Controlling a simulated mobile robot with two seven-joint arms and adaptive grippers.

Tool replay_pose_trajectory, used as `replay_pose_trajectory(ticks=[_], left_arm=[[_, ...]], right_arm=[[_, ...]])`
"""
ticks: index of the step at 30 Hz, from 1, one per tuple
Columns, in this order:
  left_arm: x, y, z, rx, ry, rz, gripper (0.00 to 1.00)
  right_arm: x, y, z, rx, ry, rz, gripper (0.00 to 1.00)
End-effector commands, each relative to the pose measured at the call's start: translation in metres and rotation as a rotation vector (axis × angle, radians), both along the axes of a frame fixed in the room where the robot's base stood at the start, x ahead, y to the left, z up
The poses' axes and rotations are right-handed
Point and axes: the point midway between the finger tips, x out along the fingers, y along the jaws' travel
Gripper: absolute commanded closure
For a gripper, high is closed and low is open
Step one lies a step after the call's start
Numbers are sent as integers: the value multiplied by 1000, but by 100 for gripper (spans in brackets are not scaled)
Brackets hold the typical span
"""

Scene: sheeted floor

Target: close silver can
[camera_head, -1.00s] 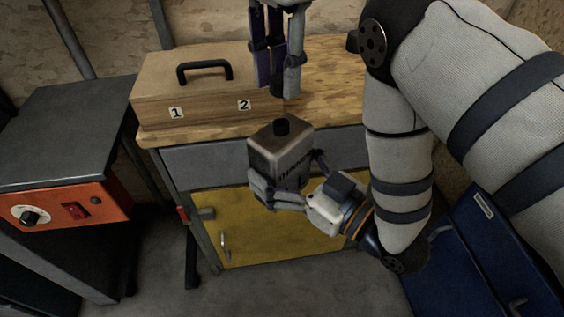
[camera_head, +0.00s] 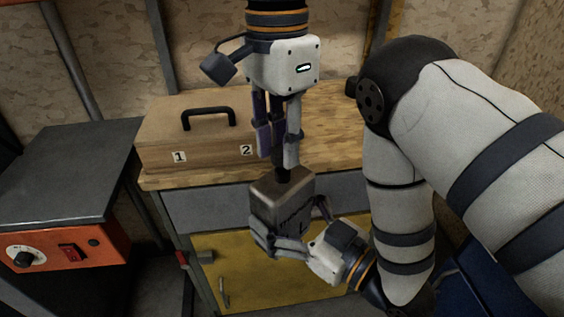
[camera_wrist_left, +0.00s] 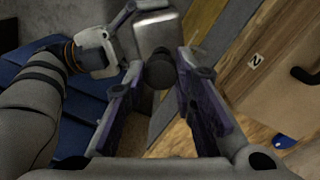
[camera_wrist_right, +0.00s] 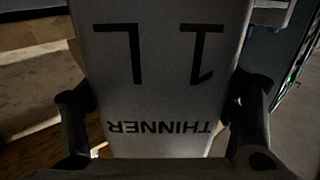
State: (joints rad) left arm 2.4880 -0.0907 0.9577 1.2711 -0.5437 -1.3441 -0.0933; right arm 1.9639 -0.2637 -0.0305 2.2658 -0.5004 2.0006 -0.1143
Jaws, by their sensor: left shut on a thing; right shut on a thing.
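The silver can (camera_head: 282,200), lettered THINNER 1L in the right wrist view (camera_wrist_right: 165,75), is held upright in front of the workbench. My right gripper (camera_head: 290,232) is shut around its sides. My left gripper (camera_head: 279,160) points straight down above the can, shut on a black cap (camera_head: 283,174). The cap is at the can's top opening, in line with it; the neck is hidden, so I cannot tell if it is seated. The left wrist view shows the cap (camera_wrist_left: 159,72) between the fingers, over the can top (camera_wrist_left: 160,32).
A wooden case (camera_head: 195,132) with a black handle and labels 1 and 2 stands on the workbench (camera_head: 335,120). A yellow cabinet door (camera_head: 245,285) is below. A dark machine (camera_head: 62,175) with an orange panel stands left. A blue box (camera_head: 470,262) is at lower right.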

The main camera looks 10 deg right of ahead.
Motion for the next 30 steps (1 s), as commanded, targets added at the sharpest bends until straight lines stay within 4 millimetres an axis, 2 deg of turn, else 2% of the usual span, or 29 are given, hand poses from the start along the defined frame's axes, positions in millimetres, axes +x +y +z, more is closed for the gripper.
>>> replay_pose_trajectory(ticks=[7,16,30], left_arm=[[0,0,-1,1,-2,-1,86],[-1,0,-17,2,-2,-1,86],[0,0,-17,1,-3,-1,86]], right_arm=[[1,0,2,2,-6,0,82],[1,0,2,2,-6,0,82],[0,0,2,2,-6,0,82]])
